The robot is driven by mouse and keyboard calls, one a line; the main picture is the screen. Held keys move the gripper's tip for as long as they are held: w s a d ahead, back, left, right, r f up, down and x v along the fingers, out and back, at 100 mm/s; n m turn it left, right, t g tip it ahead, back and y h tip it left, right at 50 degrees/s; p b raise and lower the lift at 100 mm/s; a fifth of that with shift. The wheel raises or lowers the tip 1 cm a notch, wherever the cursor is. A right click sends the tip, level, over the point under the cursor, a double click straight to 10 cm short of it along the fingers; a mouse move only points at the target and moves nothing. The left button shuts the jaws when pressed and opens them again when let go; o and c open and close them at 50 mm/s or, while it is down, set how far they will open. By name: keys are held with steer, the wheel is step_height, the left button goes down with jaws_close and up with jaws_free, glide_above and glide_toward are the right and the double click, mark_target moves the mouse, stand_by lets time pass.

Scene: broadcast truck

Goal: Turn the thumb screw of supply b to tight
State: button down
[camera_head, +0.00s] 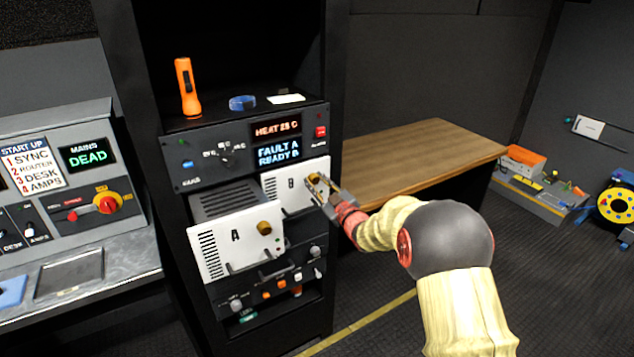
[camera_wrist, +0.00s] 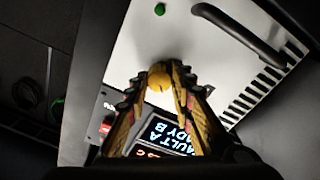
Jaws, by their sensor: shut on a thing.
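Supply B is a white-faced module (camera_head: 280,194) in the rack, to the right of supply A (camera_head: 225,240). Its face also fills the upper part of the wrist view (camera_wrist: 205,50). Its brass thumb screw (camera_wrist: 160,78) sits between my fingertips, and a bit of it shows in the head view (camera_head: 314,178). My gripper (camera_head: 318,187) is shut on this thumb screw, with one finger on each side in the wrist view (camera_wrist: 161,84). Supply A stands further out of the rack than B and has its own brass thumb screw (camera_head: 264,228).
The display (camera_head: 279,152) above reads FAULT A, READY B. An orange flashlight (camera_head: 186,88) and a blue roll (camera_head: 242,102) stand on the rack top. A handle (camera_wrist: 240,38) on B's face is close to my fingers. A wooden table (camera_head: 425,155) stands right.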

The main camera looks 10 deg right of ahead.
steer(key=m+p, duration=0.1)
steer(key=m, duration=0.3)
steer(key=shift+m, duration=0.4)
steer(key=shift+f+m+h+p, duration=0.15)
steer(key=shift+m+p, duration=0.3)
steer(key=shift+m, duration=0.45)
steer(key=shift+m+h+p, duration=0.15)
steer(key=shift+m+p, duration=0.3)
steer(key=shift+m, duration=0.45)
steer(key=c, duration=1.5)
jaws_free()
steer(key=shift+c, duration=0.2)
steer(key=v, duration=1.2)
steer(key=shift+d, duration=0.1)
